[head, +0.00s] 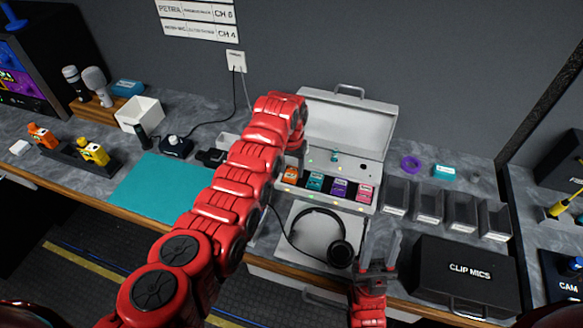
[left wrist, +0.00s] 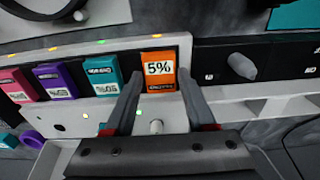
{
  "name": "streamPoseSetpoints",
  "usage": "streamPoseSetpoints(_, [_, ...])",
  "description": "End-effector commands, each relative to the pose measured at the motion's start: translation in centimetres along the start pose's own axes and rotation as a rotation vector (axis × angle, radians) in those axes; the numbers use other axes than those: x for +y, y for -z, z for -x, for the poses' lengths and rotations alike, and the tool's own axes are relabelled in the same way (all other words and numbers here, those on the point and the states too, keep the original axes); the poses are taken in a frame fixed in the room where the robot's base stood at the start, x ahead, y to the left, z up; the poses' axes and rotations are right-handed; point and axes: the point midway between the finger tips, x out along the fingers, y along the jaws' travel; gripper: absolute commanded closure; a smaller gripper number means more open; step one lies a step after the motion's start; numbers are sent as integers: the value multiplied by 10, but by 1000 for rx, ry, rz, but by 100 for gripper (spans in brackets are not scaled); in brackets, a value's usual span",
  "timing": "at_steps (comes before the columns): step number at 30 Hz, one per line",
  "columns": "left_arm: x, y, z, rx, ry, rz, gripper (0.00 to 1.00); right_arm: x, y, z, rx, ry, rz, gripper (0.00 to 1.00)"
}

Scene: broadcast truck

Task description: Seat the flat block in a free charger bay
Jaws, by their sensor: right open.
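An orange block (head: 291,175) labelled 5% stands at the left end of a row in the open pale case (head: 337,203); teal (head: 315,181), purple (head: 338,187) and pink (head: 364,194) blocks stand beside it. In the left wrist view the orange block (left wrist: 158,70) lies between the fingertips of my left gripper (left wrist: 160,82), one finger along each side. Whether they press on it I cannot tell. In the head view my left arm hides most of that gripper. My right gripper (head: 380,250) is open and empty, in front of the case, right of the headphones.
Headphones (head: 322,237) lie on a white surface before the case. Grey bins (head: 428,206) stand to the right, with a black CLIP MICS case (head: 468,272) in front. A teal mat (head: 150,190) lies left. The raised lid (head: 350,118) stands behind the row.

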Motion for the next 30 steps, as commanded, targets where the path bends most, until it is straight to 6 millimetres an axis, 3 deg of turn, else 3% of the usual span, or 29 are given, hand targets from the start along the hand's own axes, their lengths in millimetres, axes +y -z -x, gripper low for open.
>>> streamPoseSetpoints(1, [0,0,1,1,0,0,33,0,0,0,0,0,0,58])
streamPoseSetpoints(4, [0,0,1,1,0,0,16,0,0,0,0,0,0,58])
streamPoseSetpoints(11, [0,0,1,1,1,1,16,0,0,-1,0,0,0,58])
streamPoseSetpoints(16, [0,1,16,4,0,1,16,0,1,-8,0,0,0,58])
streamPoseSetpoints(20, [0,2,43,6,0,1,16,1,3,-16,0,0,0,58])
streamPoseSetpoints(29, [0,1,126,5,0,0,16,1,4,-26,0,0,0,58])
streamPoseSetpoints(30, [0,0,139,-1,0,0,16,2,7,-44,-1,0,0,58])
